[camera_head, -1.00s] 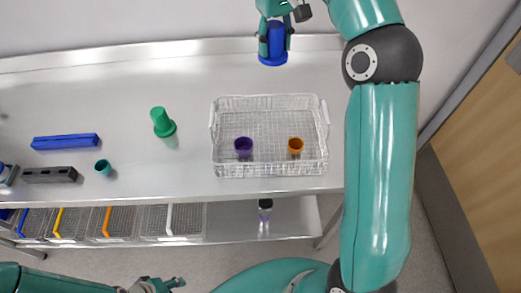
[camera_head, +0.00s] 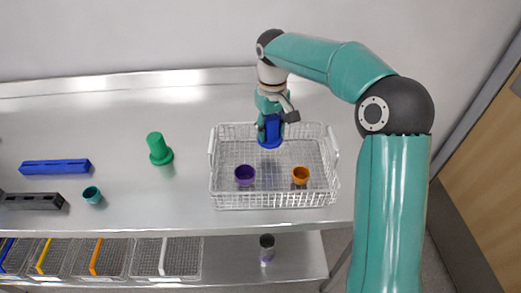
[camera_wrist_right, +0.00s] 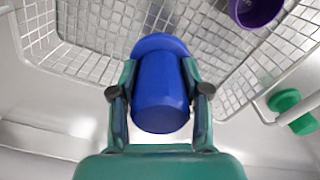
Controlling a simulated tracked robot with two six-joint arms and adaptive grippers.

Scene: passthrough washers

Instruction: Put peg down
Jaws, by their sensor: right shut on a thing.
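The blue peg (camera_head: 270,132) is a cylinder with a wide round flange at its lower end. My right gripper (camera_head: 271,120) is shut on it and holds it upright, flange down, at the back part of the wire basket (camera_head: 335,160). In the right wrist view the blue peg (camera_wrist_right: 160,95) sits between both fingers of the right gripper (camera_wrist_right: 160,95), with basket mesh beyond it. I cannot tell whether the flange touches the basket floor. A green peg (camera_head: 158,148) with a flange stands on the table to the left. My left gripper is not in view.
A purple cup (camera_head: 244,174) and an orange cup (camera_head: 300,175) are in the front part of the basket. A teal cup (camera_head: 92,195), a blue block (camera_head: 55,166) and a dark block (camera_head: 33,201) lie at left. Several baskets stand on the lower shelf.

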